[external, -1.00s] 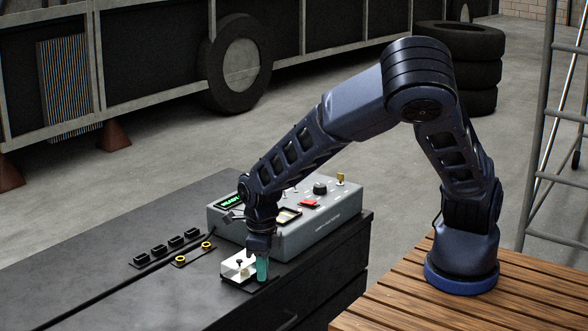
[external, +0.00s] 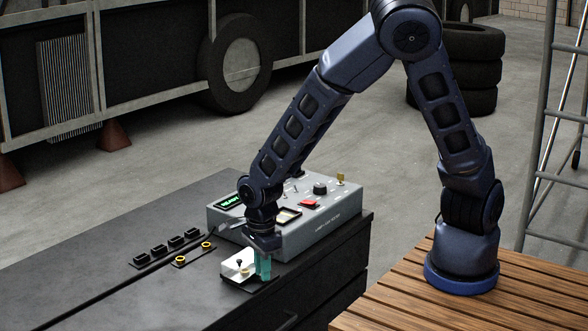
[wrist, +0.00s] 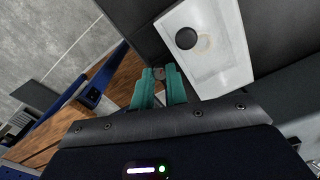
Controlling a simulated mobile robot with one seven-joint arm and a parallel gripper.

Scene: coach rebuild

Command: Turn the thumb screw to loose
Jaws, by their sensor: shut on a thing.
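A small white fixture block (external: 229,268) sits on a dark plate near the front edge of the dark bench top.
A grey tester box (external: 318,234) with a lit green display, a red switch and a black dial stands just behind my gripper. Black clips (external: 158,250) and a plate with two yellow rings (external: 193,254) lie left on the bench.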

